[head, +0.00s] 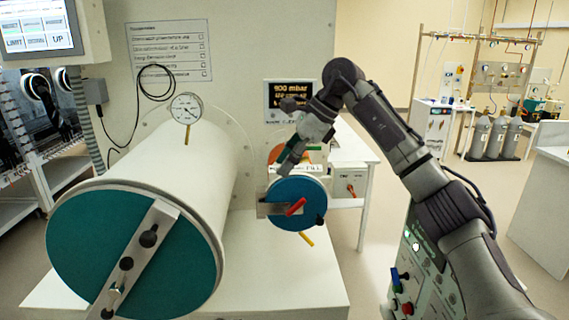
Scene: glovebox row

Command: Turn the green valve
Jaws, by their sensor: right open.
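I cannot single out the green valve with certainty. My right gripper (285,137) is open and empty. It is above and just behind the small blue round door (296,190), in front of the white wall, well up and left of that panel. My left gripper is not in view.
A large white cylinder (165,160) with a teal door and clamp bar fills the left. The blue door carries a red handle (297,206), with a yellow handle (306,239) below. A pressure gauge (186,108) stands on the cylinder.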

